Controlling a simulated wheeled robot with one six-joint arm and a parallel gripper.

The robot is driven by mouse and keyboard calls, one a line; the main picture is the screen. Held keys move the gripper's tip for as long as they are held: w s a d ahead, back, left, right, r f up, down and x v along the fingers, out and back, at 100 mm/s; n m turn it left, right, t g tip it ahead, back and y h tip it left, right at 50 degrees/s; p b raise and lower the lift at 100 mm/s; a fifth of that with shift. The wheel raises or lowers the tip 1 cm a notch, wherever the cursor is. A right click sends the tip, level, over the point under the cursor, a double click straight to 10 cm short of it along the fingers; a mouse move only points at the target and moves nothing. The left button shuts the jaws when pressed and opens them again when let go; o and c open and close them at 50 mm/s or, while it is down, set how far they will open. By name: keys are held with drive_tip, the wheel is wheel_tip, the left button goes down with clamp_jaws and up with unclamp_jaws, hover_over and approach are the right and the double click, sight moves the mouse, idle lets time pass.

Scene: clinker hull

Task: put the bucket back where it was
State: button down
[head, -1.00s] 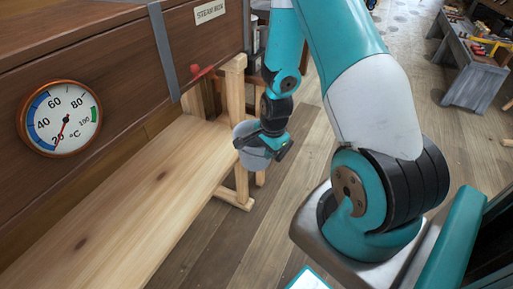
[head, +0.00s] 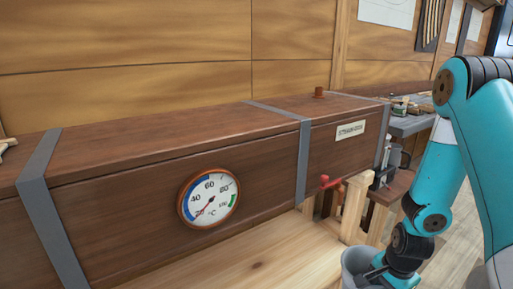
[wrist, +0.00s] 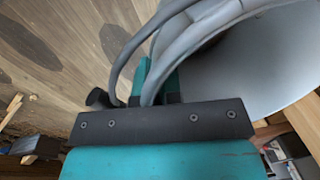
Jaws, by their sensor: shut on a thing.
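The grey bucket (head: 357,266) is at the lower edge of the head view, partly cut off, beside the pale wooden bench. My gripper (head: 378,272) is at its right side and is shut on it. In the wrist view the bucket (wrist: 245,70) fills the upper right as a large smooth grey curve. Grey curved bands, seemingly its handle, pass close over my gripper (wrist: 158,85). The fingertips are mostly hidden, and the bucket's base is out of the head view.
The pale bench (head: 250,262) runs along the brown steam box (head: 115,215), with a dial gauge (head: 208,198) on its front. Wooden trestle posts (head: 354,208) and a red valve handle (head: 331,183) stand near the bucket. A grey workbench (head: 410,125) is behind. Floor shows at right.

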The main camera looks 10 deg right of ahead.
drive_tip(key=w+a+r+n+p, duration=0.2)
drive_tip(key=a+r+n+p, duration=0.1)
drive_tip(key=a+n, duration=0.3)
drive_tip(key=w+a+r+n+g+y+p, duration=0.1)
drive_tip(key=w+a+r+n+p, duration=0.2)
drive_tip(key=a+n, duration=0.3)
drive_tip(key=r+n+p, duration=0.1)
drive_tip(key=n, duration=0.2)
drive_tip(key=shift+w, duration=0.35)
drive_tip(key=shift+a+f, duration=0.1)
